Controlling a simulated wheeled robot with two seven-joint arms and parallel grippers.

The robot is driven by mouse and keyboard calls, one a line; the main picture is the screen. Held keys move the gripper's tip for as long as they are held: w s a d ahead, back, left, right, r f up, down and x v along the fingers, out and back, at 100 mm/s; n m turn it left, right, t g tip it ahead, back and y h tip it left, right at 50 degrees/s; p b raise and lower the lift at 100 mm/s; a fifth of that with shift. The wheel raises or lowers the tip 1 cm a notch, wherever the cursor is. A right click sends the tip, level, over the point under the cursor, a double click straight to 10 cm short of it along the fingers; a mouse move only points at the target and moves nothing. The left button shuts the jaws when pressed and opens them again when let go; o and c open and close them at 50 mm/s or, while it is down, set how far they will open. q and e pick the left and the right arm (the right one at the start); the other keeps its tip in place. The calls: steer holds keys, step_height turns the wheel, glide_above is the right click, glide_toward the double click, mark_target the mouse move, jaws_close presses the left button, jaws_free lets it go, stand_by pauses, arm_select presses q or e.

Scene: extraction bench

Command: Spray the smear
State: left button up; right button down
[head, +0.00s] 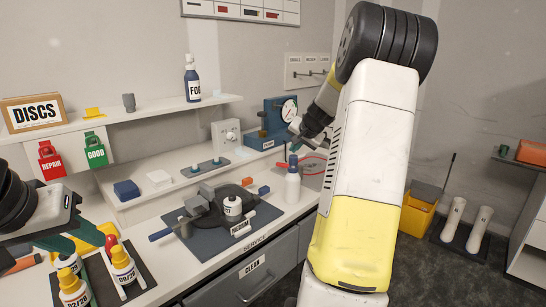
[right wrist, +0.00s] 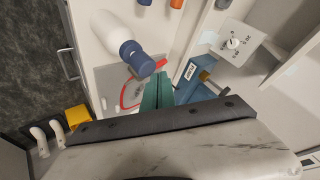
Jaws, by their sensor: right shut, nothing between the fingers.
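A white bottle with a dark blue cap (head: 292,186) stands upright on the bench near its front edge. The right wrist view shows this bottle (right wrist: 115,32) beside my fingers, apart from them. A red ring (head: 323,157) lies on a grey plate behind the bottle, partly covered by my right arm. It also shows in the right wrist view (right wrist: 124,97); the smear itself is not clear. My right gripper (right wrist: 158,82) is shut and empty above the bench near the bottle cap. In the head view my left gripper (head: 78,239) shows green fingers spread apart near the small bottles.
A dark fixture (head: 228,208) on a mat holds a small white jar. A blue gauge stand (head: 280,116) is behind the bottle. Several yellow-capped bottles (head: 122,265) stand at front left. A blue bottle (head: 192,82) is on the shelf. A yellow bin (head: 416,218) stands right.

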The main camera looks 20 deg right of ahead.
mark_target(295, 157)
steer(key=shift+f, duration=0.65)
stand_by(0.8)
steer(key=shift+r, duration=1.05)
step_height(295, 157, up, 6)
stand_by(0.9)
